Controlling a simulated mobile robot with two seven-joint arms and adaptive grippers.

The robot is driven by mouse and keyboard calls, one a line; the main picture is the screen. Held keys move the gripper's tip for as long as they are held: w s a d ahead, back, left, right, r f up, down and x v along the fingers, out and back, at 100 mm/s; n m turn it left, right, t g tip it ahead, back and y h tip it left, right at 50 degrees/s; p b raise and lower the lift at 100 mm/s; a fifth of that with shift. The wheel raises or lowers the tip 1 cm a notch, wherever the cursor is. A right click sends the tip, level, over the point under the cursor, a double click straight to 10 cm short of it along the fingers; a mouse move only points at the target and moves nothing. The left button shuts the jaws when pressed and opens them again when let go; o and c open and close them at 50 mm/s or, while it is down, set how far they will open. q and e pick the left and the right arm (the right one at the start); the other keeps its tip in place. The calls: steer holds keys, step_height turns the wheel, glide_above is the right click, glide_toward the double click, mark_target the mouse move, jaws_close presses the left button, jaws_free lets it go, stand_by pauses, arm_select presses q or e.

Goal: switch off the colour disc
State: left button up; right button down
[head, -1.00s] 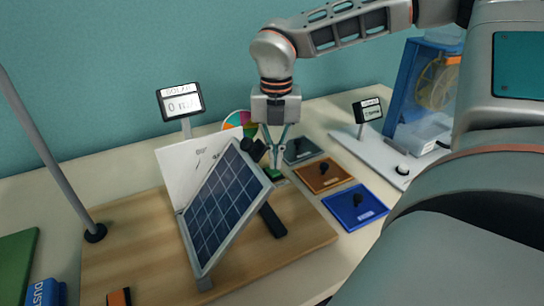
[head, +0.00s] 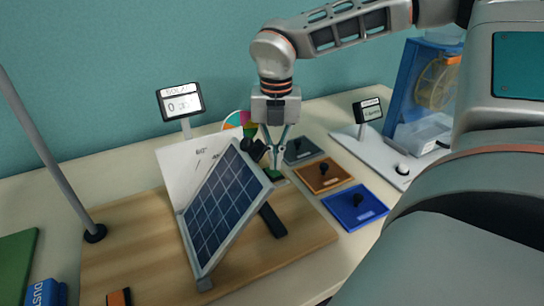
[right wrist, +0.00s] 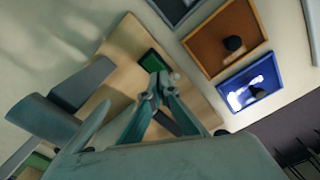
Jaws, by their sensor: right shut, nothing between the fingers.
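The colour disc (head: 236,120) has several bright sectors and stands behind the solar panel (head: 222,210), partly hidden by the panel and my right gripper. My right gripper (head: 276,168) points down with its fingers shut and empty. Its tips are right at a small green switch (head: 275,175) on the wooden board (head: 285,235). In the right wrist view the green switch (right wrist: 152,61) lies just beyond the closed fingertips (right wrist: 163,82); whether they touch it I cannot tell. My left gripper is not in view.
A meter (head: 181,101) stands behind the panel. Grey (head: 302,150), brown (head: 323,176) and blue (head: 355,207) trays with dark knobs lie right of the board. A blue-framed wheel display (head: 428,90) stands further right. A pole (head: 50,155) rises at the left.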

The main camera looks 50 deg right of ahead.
mark_target(275, 173)
steer(key=shift+s+f, duration=0.15)
steer(key=shift+f, duration=0.3)
steer(key=shift+r, duration=1)
steer(key=shift+r+p, duration=0.3)
steer(key=shift+r, duration=2.3)
